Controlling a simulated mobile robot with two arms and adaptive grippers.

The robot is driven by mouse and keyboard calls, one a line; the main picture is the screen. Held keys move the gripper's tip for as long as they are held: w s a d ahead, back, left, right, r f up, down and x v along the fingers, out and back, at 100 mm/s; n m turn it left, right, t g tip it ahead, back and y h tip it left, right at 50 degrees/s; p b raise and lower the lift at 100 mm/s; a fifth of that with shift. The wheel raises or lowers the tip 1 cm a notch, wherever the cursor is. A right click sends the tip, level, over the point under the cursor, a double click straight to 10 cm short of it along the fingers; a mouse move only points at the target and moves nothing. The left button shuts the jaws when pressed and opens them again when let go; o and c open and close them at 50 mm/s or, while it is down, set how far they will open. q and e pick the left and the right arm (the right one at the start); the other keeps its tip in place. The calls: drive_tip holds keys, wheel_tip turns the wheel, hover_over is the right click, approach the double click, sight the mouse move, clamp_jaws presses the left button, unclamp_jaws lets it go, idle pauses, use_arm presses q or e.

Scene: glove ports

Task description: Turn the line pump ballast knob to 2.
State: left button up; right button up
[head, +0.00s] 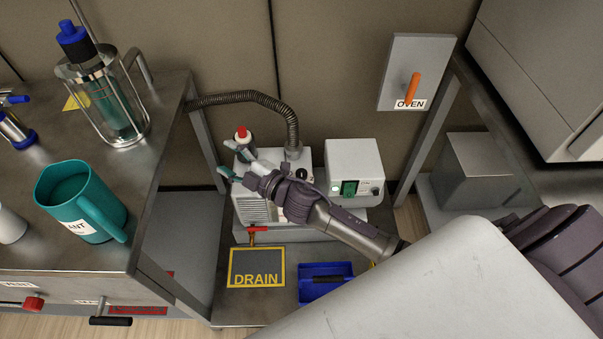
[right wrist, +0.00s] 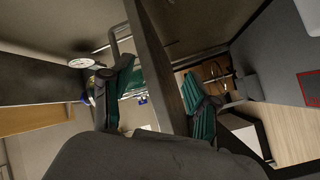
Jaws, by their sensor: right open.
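The line pump (head: 262,208), a pale vented box with a hose, stands on the low shelf in the head view. A small black round knob (head: 302,173) shows on its top; I cannot read its marks or tell whether it is the ballast knob. A red-topped fitting (head: 241,133) stands at the pump's upper left. My right gripper (head: 229,160) is open over the pump's left side, left of the black knob and just below the red top. Its open fingers (right wrist: 160,92) also show in the right wrist view, with no knob visible between them. My left gripper is out of view.
A box with a green switch (head: 349,188) stands right of the pump. A ribbed hose (head: 265,98) arches behind. A DRAIN mat (head: 256,267) and a blue tray (head: 325,282) lie in front. The left bench (head: 150,165) carries a teal jug (head: 80,200).

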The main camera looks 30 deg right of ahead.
drive_tip(key=a+r+n+g+y, duration=0.2)
drive_tip(key=a+r+n+y, duration=0.2)
drive_tip(key=r+n+y, duration=0.15)
drive_tip(key=n+g+h+b, duration=0.4)
drive_tip(key=n+g+h, duration=1)
drive_tip(key=n, duration=0.4)
hover_over(301, 172)
wheel_tip(301, 172, down, 4)
drive_tip(key=shift+y, duration=0.25)
wheel_tip(301, 172, down, 12)
drive_tip(key=shift+s+b, duration=0.1)
drive_tip(key=shift+b, duration=0.95)
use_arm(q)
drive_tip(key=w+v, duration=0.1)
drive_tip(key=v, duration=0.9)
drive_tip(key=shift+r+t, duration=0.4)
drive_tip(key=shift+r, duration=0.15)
use_arm(e)
drive_tip(key=shift+f, duration=0.6)
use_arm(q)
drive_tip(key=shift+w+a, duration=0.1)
use_arm(e)
drive_tip(key=shift+c, duration=0.4)
drive_tip(key=shift+n, duration=0.25)
clamp_jaws()
